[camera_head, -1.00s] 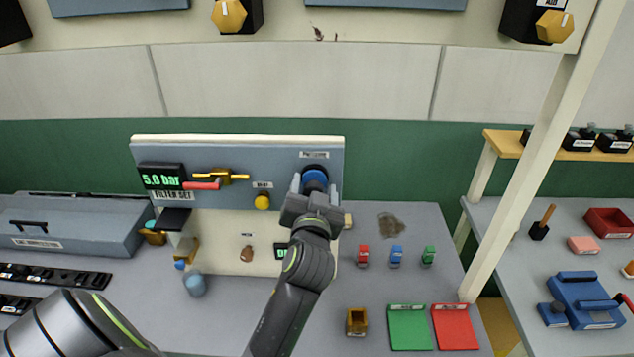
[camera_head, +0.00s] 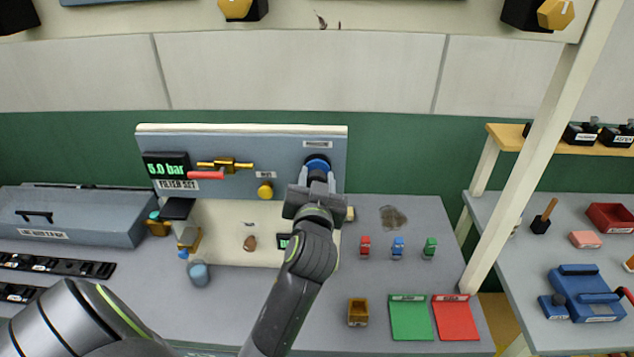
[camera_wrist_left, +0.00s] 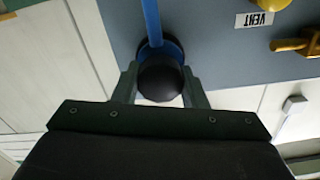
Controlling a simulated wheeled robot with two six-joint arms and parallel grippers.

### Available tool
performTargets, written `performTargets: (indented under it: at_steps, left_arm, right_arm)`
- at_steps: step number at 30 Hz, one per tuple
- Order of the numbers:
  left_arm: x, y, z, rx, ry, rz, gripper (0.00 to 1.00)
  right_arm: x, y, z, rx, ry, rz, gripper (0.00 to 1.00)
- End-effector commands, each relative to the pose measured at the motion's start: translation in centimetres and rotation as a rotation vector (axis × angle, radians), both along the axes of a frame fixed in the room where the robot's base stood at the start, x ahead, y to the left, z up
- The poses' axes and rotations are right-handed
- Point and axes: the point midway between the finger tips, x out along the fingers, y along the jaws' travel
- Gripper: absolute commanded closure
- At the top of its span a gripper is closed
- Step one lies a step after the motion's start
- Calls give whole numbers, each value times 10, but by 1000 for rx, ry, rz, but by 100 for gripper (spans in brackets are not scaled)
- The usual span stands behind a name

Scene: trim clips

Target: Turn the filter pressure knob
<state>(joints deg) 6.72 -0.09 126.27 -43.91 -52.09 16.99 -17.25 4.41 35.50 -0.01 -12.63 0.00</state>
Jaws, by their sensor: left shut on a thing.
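The filter pressure knob (camera_head: 317,164) is a blue disc with a black round front, at the upper right of the grey-blue panel (camera_head: 230,185). My left gripper (camera_head: 317,180) is at the knob, its fingers on either side of the black front. In the left wrist view the black front of the knob (camera_wrist_left: 160,80) sits between the two fingertips (camera_wrist_left: 160,88), with a blue bar rising behind it. The lower part of the knob is hidden by the gripper in the head view. A green display (camera_head: 166,169) at the panel's left shows a bar reading; its first digit is unclear.
A red-handled brass valve (camera_head: 225,166) and a yellow VENT button (camera_head: 265,190) are left of the knob. Small red, blue and green clips (camera_head: 397,247) stand on the bench at right, behind green and red mats (camera_head: 411,318). A slanted post (camera_head: 530,160) rises farther right.

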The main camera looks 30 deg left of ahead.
Motion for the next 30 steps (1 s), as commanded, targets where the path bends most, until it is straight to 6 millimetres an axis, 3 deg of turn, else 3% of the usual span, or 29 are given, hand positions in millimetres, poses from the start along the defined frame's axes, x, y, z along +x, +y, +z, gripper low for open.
performTargets:
  at_steps: [12,30]
  left_arm:
    - [0,1,-3,-298,-183,-1,84]
    - [0,1,-1,-598,-364,-2,84]
  right_arm:
    - [2,2,-25,3,-2,-1,100]
    - [2,-4,-40,-5,-3,2,100]
